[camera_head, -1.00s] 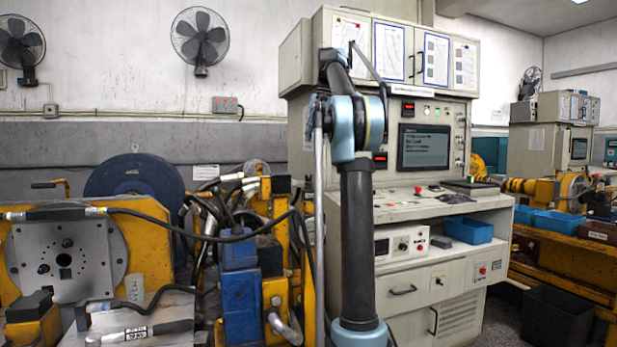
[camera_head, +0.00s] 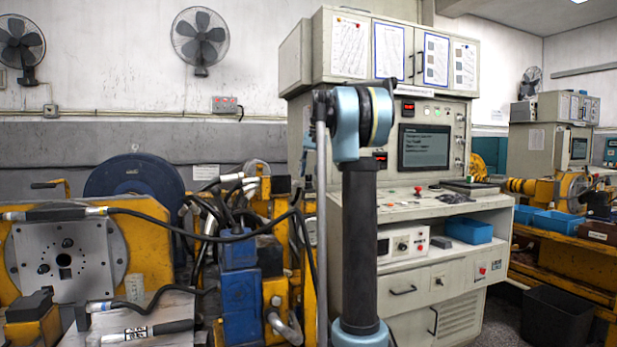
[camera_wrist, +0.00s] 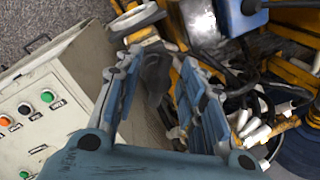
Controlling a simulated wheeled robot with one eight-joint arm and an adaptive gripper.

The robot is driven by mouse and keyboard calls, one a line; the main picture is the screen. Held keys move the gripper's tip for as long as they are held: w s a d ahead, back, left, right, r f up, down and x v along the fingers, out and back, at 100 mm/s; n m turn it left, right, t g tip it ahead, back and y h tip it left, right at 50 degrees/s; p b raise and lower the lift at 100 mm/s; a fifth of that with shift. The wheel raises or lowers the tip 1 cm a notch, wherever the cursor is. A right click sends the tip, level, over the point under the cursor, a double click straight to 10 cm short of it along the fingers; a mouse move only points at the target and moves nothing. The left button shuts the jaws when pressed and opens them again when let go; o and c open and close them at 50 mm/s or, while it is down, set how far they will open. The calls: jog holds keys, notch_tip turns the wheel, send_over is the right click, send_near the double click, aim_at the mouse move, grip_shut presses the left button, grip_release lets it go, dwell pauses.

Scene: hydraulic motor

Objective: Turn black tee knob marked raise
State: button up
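I cannot make out the black tee knob marked raise in either view. The grey control console (camera_head: 455,213) stands right of my arm in the head view, with small buttons and knobs too small to read. My gripper is not visible in the head view.
Yellow machinery with a blue block (camera_head: 240,290) and black hoses stands left of my arm. The hoses and yellow frame (camera_wrist: 185,95) also show near the right finger in the wrist view. A black bin (camera_head: 556,318) stands on the floor at the right.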

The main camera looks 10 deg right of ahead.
jog(key=shift+f, duration=0.25)
jog(key=c, duration=0.8)
jog(key=shift+c, duration=0.2)
jog(key=m, duration=0.4)
jog(key=shift+w+a+m+t+h, duration=0.1)
jog(key=shift+a+m+t+h, duration=0.2)
jog(key=shift+w+a+m+h, duration=0.1)
jog(key=shift+m+h, duration=0.05)
jog(key=shift+m, duration=0.95)
jog(key=shift+w+a+m+h, duration=0.1)
jog(key=shift+m+h, duration=0.05)
jog(key=shift+m, duration=0.95)
